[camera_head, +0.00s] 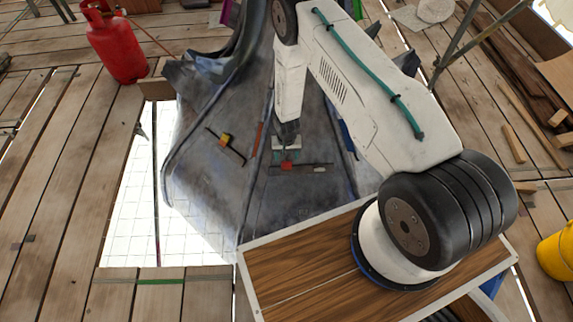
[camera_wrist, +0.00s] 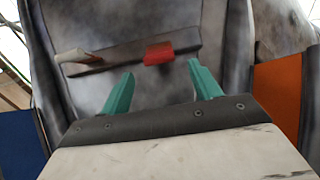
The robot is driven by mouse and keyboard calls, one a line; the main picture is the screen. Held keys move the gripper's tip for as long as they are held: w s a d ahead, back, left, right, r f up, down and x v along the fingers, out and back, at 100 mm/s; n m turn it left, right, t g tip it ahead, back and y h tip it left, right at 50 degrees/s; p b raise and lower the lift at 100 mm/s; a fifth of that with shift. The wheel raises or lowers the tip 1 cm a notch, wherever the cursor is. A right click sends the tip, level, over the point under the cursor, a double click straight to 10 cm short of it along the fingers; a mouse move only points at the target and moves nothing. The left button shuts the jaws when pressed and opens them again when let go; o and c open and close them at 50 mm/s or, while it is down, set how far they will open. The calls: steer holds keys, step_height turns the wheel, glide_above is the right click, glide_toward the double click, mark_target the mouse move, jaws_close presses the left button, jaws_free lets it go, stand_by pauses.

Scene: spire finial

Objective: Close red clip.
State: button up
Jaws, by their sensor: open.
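The red clip (camera_wrist: 158,53) sits on a dark bar (camera_wrist: 115,54) fixed to the grey weathered spire face, and it also shows in the head view (camera_head: 287,166). A pale piece (camera_wrist: 72,56) is at the bar's left end in the wrist view. My gripper (camera_wrist: 161,74) is open, with two teal fingers spread apart and nothing between them. The red clip lies just beyond the fingertips, between their lines, apart from them in the picture. In the head view my gripper (camera_head: 286,153) is close above the bar. I cannot tell how far the clip is closed.
A yellow clip (camera_head: 225,140) on another dark bar is on the spire face to the left. Orange (camera_wrist: 278,82) and blue (camera_wrist: 22,138) strips flank the face. A gap (camera_head: 135,205) in the planks opens at left. A red gas cylinder (camera_head: 115,42) stands farther back.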

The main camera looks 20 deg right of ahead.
mark_target(287, 163)
step_height(287, 163, down, 7)
steer(key=shift+f, duration=0.1)
steer(key=shift+s, duration=0.1)
steer(key=shift+d, duration=0.1)
steer(key=c, duration=1)
